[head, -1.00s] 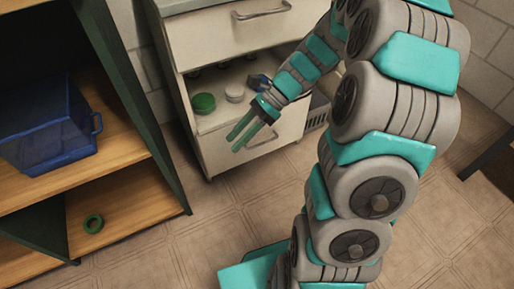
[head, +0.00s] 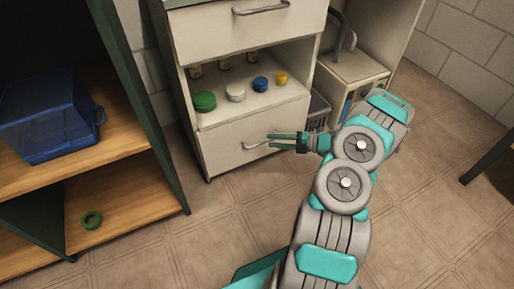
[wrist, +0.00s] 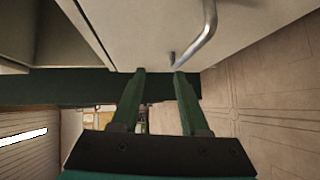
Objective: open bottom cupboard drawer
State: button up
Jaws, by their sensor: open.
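The bottom cupboard drawer (head: 237,138) is shut, a pale front below the open shelf. Its metal bar handle (head: 258,144) shows on the front; it also shows in the wrist view (wrist: 205,35), at the top, beyond the fingertips. My gripper (head: 270,141) is open, its green fingers pointing left at the handle's right end in the head view. In the wrist view my gripper (wrist: 158,72) has empty space between its fingers, which lie close to the drawer front. I cannot tell whether they touch the handle.
The cupboard's open shelf holds a green-lidded jar (head: 205,101), a white one (head: 236,92), a blue one (head: 261,84) and a yellow one (head: 281,78). An upper drawer (head: 235,25) is shut. A shelf rack with a blue bin (head: 45,120) stands left. Floor before the drawer is clear.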

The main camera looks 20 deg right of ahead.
aim_at(262, 143)
notch_tip(262, 143, down, 4)
jog(key=d+r+m+t, duration=0.1)
jog(key=d+m, duration=0.1)
jog(key=shift+h, duration=0.4)
jog(key=shift+f+b+x, duration=0.2)
jog(key=shift+b+x, duration=0.25)
jog(key=shift+x, duration=3.15)
jog(key=shift+s+a, duration=0.1)
jog(key=shift+s, duration=0.05)
grip_shut()
